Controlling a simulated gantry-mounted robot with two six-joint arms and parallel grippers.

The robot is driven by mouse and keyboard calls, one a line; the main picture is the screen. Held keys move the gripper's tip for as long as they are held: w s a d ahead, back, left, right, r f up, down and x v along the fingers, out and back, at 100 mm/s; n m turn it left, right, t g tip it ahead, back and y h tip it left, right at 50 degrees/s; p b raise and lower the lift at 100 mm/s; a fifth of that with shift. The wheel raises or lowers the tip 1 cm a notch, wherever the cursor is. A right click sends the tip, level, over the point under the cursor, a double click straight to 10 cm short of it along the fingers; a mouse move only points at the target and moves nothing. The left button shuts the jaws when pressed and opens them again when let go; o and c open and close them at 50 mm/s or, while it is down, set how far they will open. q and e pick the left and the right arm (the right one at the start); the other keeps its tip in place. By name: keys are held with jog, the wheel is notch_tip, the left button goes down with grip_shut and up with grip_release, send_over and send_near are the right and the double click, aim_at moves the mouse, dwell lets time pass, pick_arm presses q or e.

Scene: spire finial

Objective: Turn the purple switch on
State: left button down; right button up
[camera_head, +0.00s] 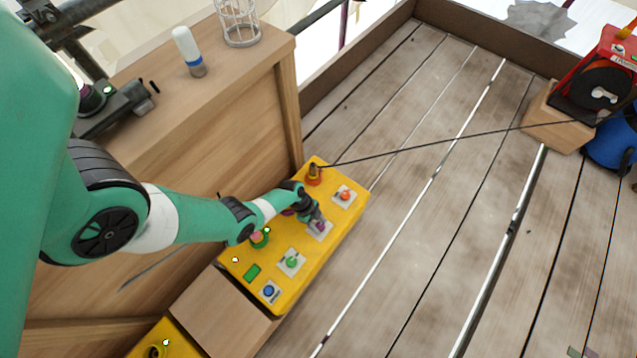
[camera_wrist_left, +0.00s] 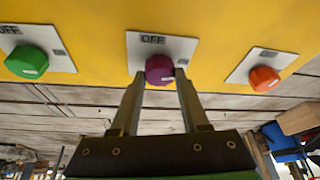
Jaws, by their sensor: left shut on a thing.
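The purple switch (camera_wrist_left: 159,69) is a round knob on a white plate (camera_wrist_left: 148,44) marked "OFF", on the yellow panel. My left gripper (camera_wrist_left: 160,78) has one finger on each side of the purple knob and is shut on it in the left wrist view. In the head view my left gripper (camera_head: 316,218) reaches down to the purple switch's plate (camera_head: 320,231) on the yellow box (camera_head: 330,262), and mostly hides the knob. My right gripper is in neither view.
A green knob (camera_wrist_left: 27,62) and an orange knob (camera_wrist_left: 264,78) flank the purple one. A cable runs from the box's far end to a red reel (camera_head: 600,75). A wooden cabinet (camera_head: 230,130) stands left, and the plank floor (camera_head: 430,200) right is open.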

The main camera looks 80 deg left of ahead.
pick_arm(q)
jog(key=shift+a+f+m+g+h, duration=0.1)
jog(key=shift+m+g+h, duration=0.25)
jog(key=shift+m, duration=0.85)
jog(key=shift+c, duration=2)
grip_release()
jog(key=p+v, duration=1.1)
jog(key=shift+r, duration=0.35)
